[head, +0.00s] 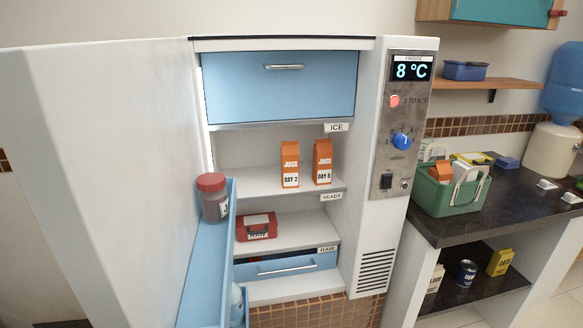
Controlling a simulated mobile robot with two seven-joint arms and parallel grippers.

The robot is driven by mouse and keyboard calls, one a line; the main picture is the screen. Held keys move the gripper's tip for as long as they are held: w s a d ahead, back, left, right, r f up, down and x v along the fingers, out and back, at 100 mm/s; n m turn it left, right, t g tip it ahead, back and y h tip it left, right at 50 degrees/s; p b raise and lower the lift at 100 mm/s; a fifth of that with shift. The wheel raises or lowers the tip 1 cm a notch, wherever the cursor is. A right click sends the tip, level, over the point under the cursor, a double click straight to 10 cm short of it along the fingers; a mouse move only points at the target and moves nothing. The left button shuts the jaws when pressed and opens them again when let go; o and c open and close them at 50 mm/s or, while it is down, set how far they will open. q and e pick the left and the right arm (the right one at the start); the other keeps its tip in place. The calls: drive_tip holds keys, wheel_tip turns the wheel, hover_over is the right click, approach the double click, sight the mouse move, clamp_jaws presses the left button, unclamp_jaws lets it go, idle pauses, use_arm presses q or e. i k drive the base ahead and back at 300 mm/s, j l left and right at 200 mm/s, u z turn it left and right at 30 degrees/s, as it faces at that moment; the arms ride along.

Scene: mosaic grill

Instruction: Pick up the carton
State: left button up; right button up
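Two orange juice cartons stand upright on the "READY" shelf of the open fridge. The left carton (290,165) is labelled "DAY 2" and the right carton (323,162) is labelled "DAY 5"; there is a small gap between them. Neither of my grippers is in the head view.
The fridge door (95,180) stands open at left, its blue rack holding a red-lidded jar (213,197). A blue freezer flap (280,88) is above. The fridge control panel (403,125) is at right.

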sight(290, 153)
drive_tip(key=i+l, duration=0.1)
drive_tip(key=l, duration=0.25)
drive_tip(key=i+l, duration=0.1)
drive_tip(key=l, duration=0.3)
drive_tip(key=l+u, duration=0.1)
drive_tip(key=l, duration=0.25)
drive_tip(key=i+l, duration=0.2)
drive_tip(key=l, duration=0.15)
drive_tip(key=i+l, duration=0.25)
drive_tip(key=i+l+u, duration=0.1)
drive_tip(key=l, duration=0.35)
drive_tip(key=i+l, duration=0.5)
drive_tip(key=l, duration=0.2)
drive_tip(key=u, duration=0.05)
